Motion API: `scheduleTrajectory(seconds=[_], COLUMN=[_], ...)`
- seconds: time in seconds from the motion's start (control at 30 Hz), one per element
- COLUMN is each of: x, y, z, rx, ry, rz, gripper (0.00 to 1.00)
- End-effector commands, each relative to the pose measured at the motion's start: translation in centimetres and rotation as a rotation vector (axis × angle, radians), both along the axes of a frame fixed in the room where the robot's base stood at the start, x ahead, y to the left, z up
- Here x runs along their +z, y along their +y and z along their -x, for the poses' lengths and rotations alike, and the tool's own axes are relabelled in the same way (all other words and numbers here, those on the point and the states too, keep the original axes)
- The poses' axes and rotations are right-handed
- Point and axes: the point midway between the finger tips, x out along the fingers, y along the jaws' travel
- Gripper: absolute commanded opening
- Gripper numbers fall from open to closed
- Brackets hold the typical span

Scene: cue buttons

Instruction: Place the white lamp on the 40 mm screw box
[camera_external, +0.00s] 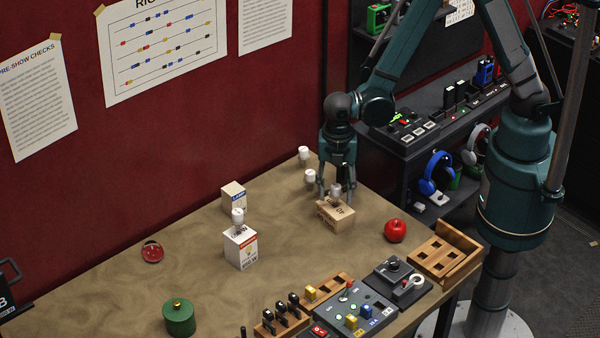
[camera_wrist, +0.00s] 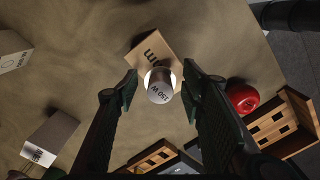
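A pale lamp (camera_external: 336,190) stands upright on top of a brown cardboard box (camera_external: 335,215), as far as the views show. In the wrist view the lamp (camera_wrist: 160,86) shows a "150 W" mark, and the box (camera_wrist: 150,48) beneath it shows "mm". The box's full size print is too small to read. My gripper (camera_external: 336,193) points down over the box, with its fingers on either side of the lamp. In the wrist view my gripper (camera_wrist: 160,88) is open, with gaps between both fingertips and the lamp.
White lamps (camera_external: 303,153) and (camera_external: 310,176) stand behind the box. Another lamp (camera_external: 238,216) tops a white box (camera_external: 240,250), near a smaller box (camera_external: 233,196). A red apple (camera_external: 395,230), wooden tray (camera_external: 470,250) and control panels (camera_external: 350,312) lie right and front.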

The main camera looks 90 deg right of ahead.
Motion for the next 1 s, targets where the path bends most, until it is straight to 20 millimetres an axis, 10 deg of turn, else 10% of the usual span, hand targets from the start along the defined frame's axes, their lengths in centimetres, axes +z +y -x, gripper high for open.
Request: scheduleTrajectory(seconds=[1.0], x=[8.8], y=[0.0], z=[0.0], rx=[0.000], ry=[0.000], rz=[0.000], gripper=[0.40])
